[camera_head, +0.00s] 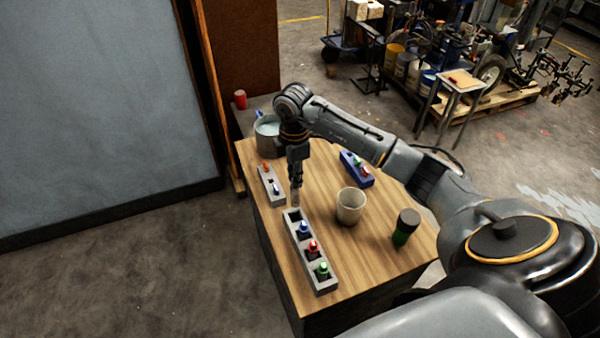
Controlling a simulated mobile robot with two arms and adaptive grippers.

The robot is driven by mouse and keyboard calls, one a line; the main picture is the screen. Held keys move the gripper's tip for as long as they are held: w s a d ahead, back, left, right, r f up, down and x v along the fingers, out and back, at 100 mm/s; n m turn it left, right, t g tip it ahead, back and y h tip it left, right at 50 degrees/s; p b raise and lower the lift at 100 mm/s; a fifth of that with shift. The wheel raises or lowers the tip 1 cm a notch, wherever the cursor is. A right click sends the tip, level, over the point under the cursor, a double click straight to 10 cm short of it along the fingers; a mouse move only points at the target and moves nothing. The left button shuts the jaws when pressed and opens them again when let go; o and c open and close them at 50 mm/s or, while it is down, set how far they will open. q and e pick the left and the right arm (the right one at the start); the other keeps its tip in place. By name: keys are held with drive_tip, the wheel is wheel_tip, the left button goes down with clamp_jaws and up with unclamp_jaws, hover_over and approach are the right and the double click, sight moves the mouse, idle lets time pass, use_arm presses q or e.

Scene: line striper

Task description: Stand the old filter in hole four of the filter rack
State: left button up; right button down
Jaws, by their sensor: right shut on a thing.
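The long grey filter rack (328,286) lies along the left part of the wooden table. Blue (303,229), red (312,246) and green (322,269) pieces stand in its nearer holes. The hole at its far end (293,215) looks empty. My right gripper (296,188) points down over that far end, shut on a small pale piece (295,199), which looks like the old filter. The pale piece is roughly upright, at or just above the far hole; I cannot tell whether its lower end is inside. My left gripper is out of view.
A smaller grey rack (266,190) stands just beyond, left of the gripper. A blue rack (347,164), a pale cup (350,207) and a dark green-based jar (405,227) stand to the right. A metal pot (267,136) and red can (240,99) are at the back.

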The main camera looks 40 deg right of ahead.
sight(295, 201)
wheel_tip(295, 201, down, 4)
drive_tip(key=shift+r+b, duration=0.25)
drive_tip(key=shift+b, duration=0.7)
drive_tip(key=shift+f+b, duration=0.3)
drive_tip(key=shift+f, duration=0.05)
drive_tip(key=shift+w+f+b, duration=0.1)
drive_tip(key=shift+f+b, duration=0.2)
drive_tip(key=shift+f, duration=0.2)
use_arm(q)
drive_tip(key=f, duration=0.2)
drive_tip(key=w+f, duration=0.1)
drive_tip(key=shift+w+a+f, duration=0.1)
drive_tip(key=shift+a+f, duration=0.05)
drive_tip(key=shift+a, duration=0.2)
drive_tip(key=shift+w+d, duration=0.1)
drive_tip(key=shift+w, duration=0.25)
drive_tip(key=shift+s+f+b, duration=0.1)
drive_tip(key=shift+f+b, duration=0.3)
use_arm(e)
drive_tip(key=shift+f, duration=0.7)
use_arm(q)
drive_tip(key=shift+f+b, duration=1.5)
use_arm(e)
drive_tip(key=shift+f, duration=2.3)
drive_tip(key=c, duration=0.9)
unclamp_jaws()
drive_tip(key=shift+o, duration=0.2)
